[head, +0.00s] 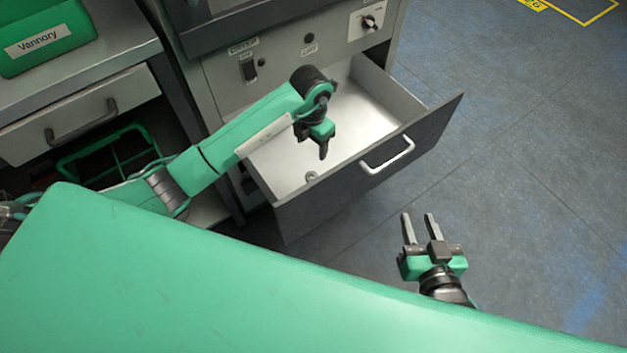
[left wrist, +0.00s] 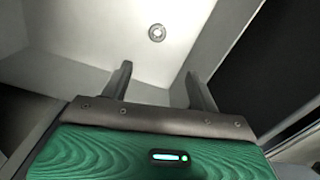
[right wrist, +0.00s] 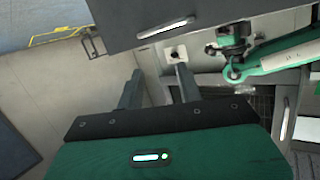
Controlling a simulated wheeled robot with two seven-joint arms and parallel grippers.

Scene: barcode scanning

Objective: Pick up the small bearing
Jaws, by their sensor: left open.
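The small bearing (head: 311,176) is a small metal ring lying on the floor of the open drawer, close to its front panel. It also shows in the left wrist view (left wrist: 156,32), beyond the fingertips and roughly between them. My left gripper (head: 323,153) is over the drawer, pointing down, open and empty, apart from the bearing. In the left wrist view both fingers (left wrist: 158,75) stand apart. My right gripper (head: 419,217) is open and empty, outside the drawer, in front of its handle side.
The drawer (head: 440,112) is pulled out, with walls around the bearing and a handle (head: 387,157) on its front. A cabinet (head: 225,85) with switches stands behind it. A green box labelled Vannory (head: 45,35) sits at the far left. The floor at right is clear.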

